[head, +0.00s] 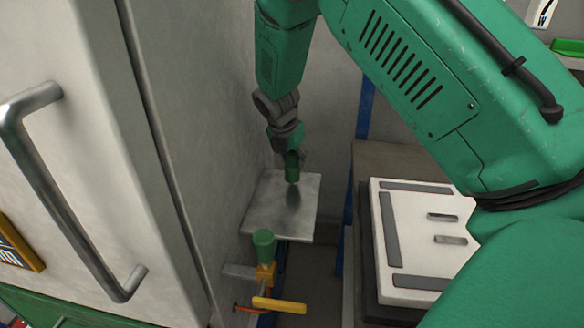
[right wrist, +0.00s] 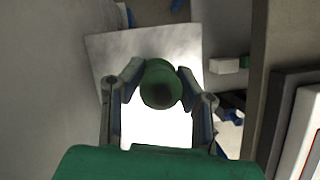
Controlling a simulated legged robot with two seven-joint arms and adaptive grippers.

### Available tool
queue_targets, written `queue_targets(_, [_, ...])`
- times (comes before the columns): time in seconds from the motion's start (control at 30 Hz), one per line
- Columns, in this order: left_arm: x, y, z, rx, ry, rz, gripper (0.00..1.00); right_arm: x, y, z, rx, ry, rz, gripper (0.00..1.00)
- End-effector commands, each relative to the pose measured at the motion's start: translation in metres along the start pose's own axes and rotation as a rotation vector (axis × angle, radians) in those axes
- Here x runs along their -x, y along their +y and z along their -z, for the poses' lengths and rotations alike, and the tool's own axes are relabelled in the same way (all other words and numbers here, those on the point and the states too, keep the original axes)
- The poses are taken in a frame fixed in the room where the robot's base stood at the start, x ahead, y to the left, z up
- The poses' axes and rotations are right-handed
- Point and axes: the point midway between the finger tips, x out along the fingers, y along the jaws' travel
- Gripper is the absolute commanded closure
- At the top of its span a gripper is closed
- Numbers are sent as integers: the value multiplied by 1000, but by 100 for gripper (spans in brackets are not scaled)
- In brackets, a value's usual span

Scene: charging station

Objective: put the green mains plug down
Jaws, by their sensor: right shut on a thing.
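The green mains plug (head: 292,168) hangs from my right gripper (head: 288,146), above a small square metal shelf (head: 268,222). A dark shadow or reflection lies on the shelf just below the plug. In the right wrist view the round green plug (right wrist: 160,82) sits between the two fingers of my right gripper (right wrist: 160,92), which is shut on it. The bright shelf (right wrist: 108,52) lies behind it. The size of the gap between plug and shelf is hard to tell. My left gripper is not in view.
A grey cabinet with a metal handle (head: 62,190) stands close on the left. A green-capped fitting (head: 264,240) and a yellow lever (head: 279,305) are in front of the shelf. A white panel with grey strips (head: 410,215) lies to the right.

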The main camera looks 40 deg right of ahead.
Motion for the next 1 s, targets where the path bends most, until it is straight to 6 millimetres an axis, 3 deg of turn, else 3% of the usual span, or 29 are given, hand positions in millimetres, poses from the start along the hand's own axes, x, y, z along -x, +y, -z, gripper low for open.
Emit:
queue_targets(0.13, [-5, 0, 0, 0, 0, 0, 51, -20, 0, 9, 1, 0, 2, 100])
queue_targets(0.43, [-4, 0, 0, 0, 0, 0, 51, -21, 0, 9, 1, 1, 1, 100])
queue_targets(0.47, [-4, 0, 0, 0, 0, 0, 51, -21, 0, 9, 0, 1, 1, 62])
queue_targets(0.5, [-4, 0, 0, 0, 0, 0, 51, -21, 0, 9, 0, 1, 1, 51])
queue_targets(0.83, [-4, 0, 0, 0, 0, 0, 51, -20, 0, 8, 1, 0, 0, 51])
queue_targets(1.0, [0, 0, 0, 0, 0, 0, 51, 1, 1, 7, 1, -1, -3, 51])
